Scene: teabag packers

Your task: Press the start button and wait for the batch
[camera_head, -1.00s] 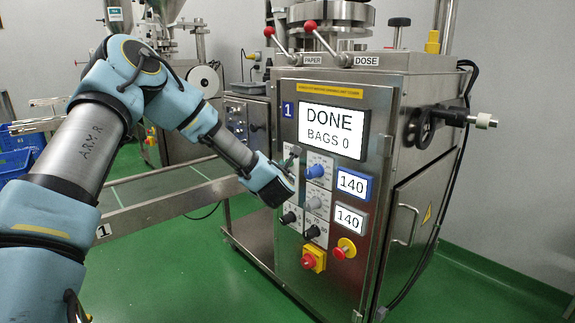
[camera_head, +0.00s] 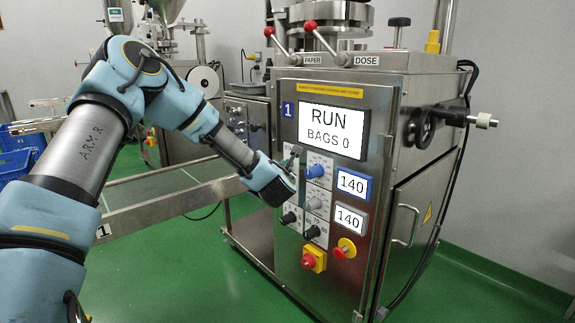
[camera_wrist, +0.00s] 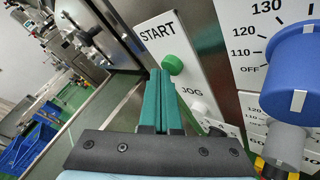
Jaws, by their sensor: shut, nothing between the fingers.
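The teabag packer's control panel stands in the middle of the head view, and its display (camera_head: 333,131) reads RUN, BAGS 0. In the wrist view the green start button (camera_wrist: 172,64) sits on a white plate under the word START, with JOG below it. My gripper (camera_wrist: 161,74) has its green fingers together and empty, with the tips at or just beside the green button. I cannot tell whether they touch it.
A blue knob (camera_head: 315,171) is just right of my gripper. Below are a grey knob (camera_head: 314,204), black knobs, a red knob on yellow (camera_head: 309,262) and a red mushroom button (camera_head: 340,252). Two small displays (camera_head: 351,185) read 140. A conveyor (camera_head: 165,205) runs left.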

